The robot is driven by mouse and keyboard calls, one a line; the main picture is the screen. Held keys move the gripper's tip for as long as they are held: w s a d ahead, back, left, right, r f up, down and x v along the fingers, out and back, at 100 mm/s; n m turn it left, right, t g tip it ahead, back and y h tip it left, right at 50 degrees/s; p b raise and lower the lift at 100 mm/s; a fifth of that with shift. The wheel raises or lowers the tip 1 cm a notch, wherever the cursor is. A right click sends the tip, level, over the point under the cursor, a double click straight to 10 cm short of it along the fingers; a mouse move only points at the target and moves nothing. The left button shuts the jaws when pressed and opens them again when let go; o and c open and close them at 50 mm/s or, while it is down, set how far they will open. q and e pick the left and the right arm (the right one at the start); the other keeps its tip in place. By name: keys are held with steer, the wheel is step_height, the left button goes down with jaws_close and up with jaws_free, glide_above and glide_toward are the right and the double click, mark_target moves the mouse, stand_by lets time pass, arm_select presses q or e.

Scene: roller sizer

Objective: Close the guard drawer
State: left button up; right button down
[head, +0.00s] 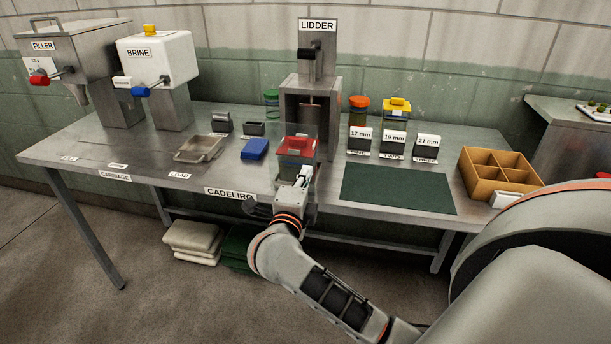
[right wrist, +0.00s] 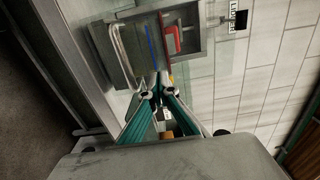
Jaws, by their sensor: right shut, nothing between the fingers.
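The lidder (head: 310,87) is a grey metal stand at the back middle of the table. A clear guard drawer (head: 308,132) projects from its front toward me, with a red item (head: 296,146) showing in or behind it. In the right wrist view the lidder's label (right wrist: 239,18) is at the top, and a bent metal bar (right wrist: 122,55), seemingly a handle, is near the clear panel. My right gripper (head: 304,174) is shut and empty at the drawer's front. Its fingertips (right wrist: 155,94) are close to the panel; I cannot tell if they touch. My left gripper is out of view.
A blue block (head: 255,149) and a metal tray (head: 200,149) lie left of the drawer. A dark green mat (head: 398,188) lies to its right, before several labelled blocks. A wooden divided box (head: 499,172) stands at the right end.

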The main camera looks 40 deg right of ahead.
steer(key=p+x, duration=0.1)
steer(key=x, duration=1.7)
steer(key=shift+a, duration=0.1)
steer(key=shift+w+d, duration=0.35)
steer(key=shift+d, duration=0.05)
steer(key=shift+r, duration=0.15)
steer(key=shift+a, duration=0.1)
